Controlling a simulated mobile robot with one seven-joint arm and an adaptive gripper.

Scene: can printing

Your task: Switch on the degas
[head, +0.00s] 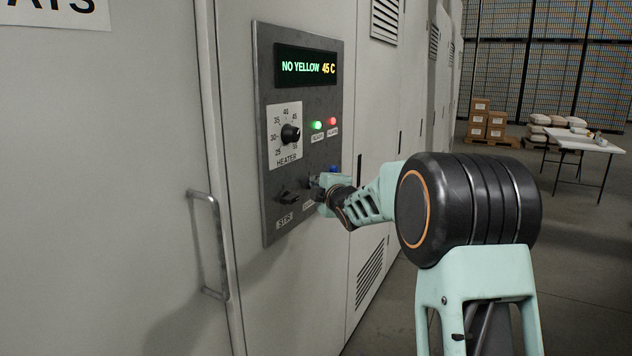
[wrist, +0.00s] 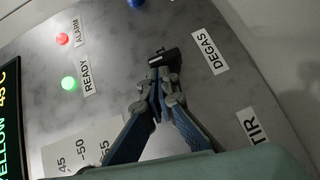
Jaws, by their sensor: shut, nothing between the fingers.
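The degas switch (wrist: 168,57) is a black lever beside the DEGAS label (wrist: 208,50) on the grey control panel (head: 305,80). My gripper (wrist: 158,78) is shut and empty, with its fingertips right at the lever in the wrist view. I cannot tell whether they touch it. In the head view my gripper (head: 317,189) is at the lower right of the panel and covers most of the degas switch and part of its label.
The stir switch (head: 289,195) is left of my gripper and a blue button (head: 333,169) is above it. The heater knob (head: 290,134), green READY light (head: 316,125) and red ALARM light (head: 332,121) sit higher. The display (head: 307,67) reads "NO YELLOW 45 C". A door handle (head: 211,245) sticks out at left.

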